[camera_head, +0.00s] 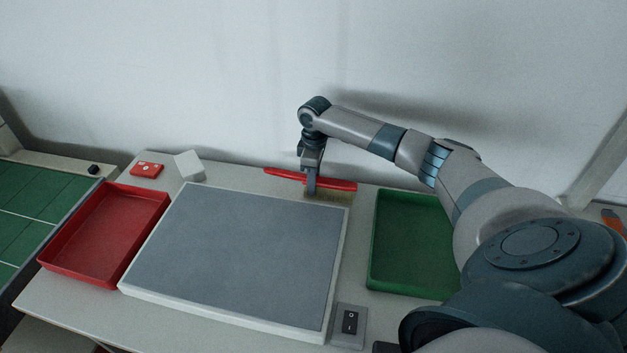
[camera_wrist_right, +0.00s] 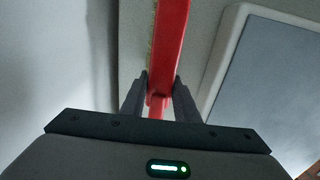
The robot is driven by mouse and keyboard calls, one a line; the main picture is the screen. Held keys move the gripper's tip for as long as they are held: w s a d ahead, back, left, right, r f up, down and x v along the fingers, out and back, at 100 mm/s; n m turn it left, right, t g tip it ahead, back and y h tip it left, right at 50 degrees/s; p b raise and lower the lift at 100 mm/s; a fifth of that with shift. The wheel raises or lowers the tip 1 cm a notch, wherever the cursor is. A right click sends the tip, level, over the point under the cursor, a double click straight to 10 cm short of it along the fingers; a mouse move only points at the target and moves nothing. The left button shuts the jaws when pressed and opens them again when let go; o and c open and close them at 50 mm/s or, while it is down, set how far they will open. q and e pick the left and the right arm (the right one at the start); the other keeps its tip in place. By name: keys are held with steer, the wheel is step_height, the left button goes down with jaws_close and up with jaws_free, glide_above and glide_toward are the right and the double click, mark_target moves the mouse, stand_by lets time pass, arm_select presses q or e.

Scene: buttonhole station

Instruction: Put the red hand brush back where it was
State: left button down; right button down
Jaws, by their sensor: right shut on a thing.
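The red hand brush (camera_head: 338,185) is a long red bar with pale bristles below it, at the back of the table behind the grey pad. My right gripper (camera_head: 311,186) points down and is shut on the brush near its middle. In the right wrist view the red brush (camera_wrist_right: 170,45) runs between the two dark fingers of my right gripper (camera_wrist_right: 160,92). I cannot tell whether the bristles touch the table. My left gripper is not in view.
A grey pad with a white frame (camera_head: 235,255) fills the middle of the table. A red tray (camera_head: 108,232) stands left, a green tray (camera_head: 410,245) right. A switch box (camera_head: 348,325) sits in front. A red box (camera_head: 147,170) and white block (camera_head: 189,166) stand at back left, near the wall.

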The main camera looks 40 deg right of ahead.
steer(key=c, duration=1.4)
jaws_free()
steer(key=shift+s+a+f, duration=0.1)
steer(key=shift+s+f, duration=0.1)
steer(key=shift+f, duration=0.35)
steer(key=shift+o, duration=0.2)
steer(key=shift+w, duration=0.2)
steer(key=shift+r, duration=1)
steer(key=r+b, duration=0.1)
steer(key=r, duration=0.4)
steer(key=r+b, duration=0.1)
steer(key=r, duration=0.3)
steer(key=shift+d+r, duration=0.2)
steer(key=shift+r, duration=0.15)
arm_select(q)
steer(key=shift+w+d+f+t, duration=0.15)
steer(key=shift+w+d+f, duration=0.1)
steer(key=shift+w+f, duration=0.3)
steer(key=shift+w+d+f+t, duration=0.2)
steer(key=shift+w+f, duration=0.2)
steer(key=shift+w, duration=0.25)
arm_select(e)
steer(key=shift+s+r, duration=0.1)
steer(key=shift+r, duration=0.8)
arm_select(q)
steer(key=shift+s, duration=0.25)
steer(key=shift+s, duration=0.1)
